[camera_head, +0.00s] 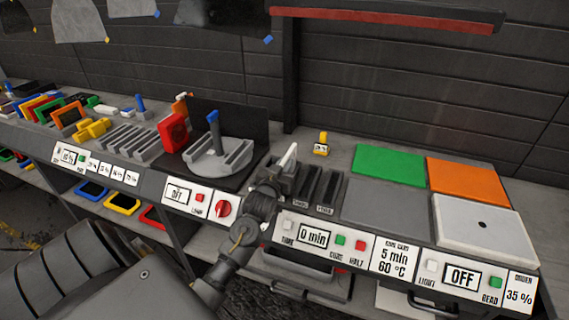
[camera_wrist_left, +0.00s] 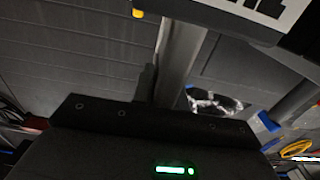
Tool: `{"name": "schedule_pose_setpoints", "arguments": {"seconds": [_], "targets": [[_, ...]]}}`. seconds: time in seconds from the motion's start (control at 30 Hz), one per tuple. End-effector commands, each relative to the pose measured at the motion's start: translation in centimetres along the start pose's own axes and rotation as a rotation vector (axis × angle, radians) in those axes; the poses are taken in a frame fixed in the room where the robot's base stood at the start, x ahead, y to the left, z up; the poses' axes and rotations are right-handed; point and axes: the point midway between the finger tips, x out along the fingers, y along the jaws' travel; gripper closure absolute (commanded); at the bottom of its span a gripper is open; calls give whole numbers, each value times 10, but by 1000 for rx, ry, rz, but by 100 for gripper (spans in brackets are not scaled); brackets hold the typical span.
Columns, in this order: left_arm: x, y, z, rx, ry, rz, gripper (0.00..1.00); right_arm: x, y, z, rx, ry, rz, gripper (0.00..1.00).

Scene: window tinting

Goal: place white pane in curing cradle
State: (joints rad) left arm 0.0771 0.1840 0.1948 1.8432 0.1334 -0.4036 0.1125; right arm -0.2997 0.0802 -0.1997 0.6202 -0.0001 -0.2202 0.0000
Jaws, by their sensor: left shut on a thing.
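The white pane (camera_head: 289,155) shows as a thin, light, upright sliver above the dark slotted curing cradle (camera_head: 328,190). My left gripper (camera_head: 279,174) is shut on the pane at the cradle's left end, and the gripper and wrist hide the pane's lower part. I cannot tell whether the pane's lower edge is inside a slot or above it. The cradle's slots to the right look empty. My right gripper is not in view.
A control panel (camera_head: 315,236) reading 0 min runs along the bench front. A grey round fixture with a blue handle (camera_head: 213,135) stands to the left. Green (camera_head: 389,165), orange (camera_head: 467,181) and white (camera_head: 484,226) squares lie to the right. A small yellow-topped item (camera_head: 322,143) stands behind the cradle.

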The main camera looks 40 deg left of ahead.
Motion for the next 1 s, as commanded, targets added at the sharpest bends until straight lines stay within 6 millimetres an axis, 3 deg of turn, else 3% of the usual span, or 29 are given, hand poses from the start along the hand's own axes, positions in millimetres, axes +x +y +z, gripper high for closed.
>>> {"name": "schedule_pose_setpoints", "arguments": {"seconds": [0.37,0.4,0.53,0.83,1.0], "targets": [[0,0,4,-1,4,0,100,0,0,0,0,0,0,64],[0,0,4,-1,1,0,80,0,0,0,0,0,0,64],[0,0,4,-1,1,0,64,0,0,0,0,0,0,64],[0,0,2,-1,2,0,64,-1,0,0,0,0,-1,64],[-19,0,6,-1,0,0,64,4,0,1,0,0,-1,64]]}}
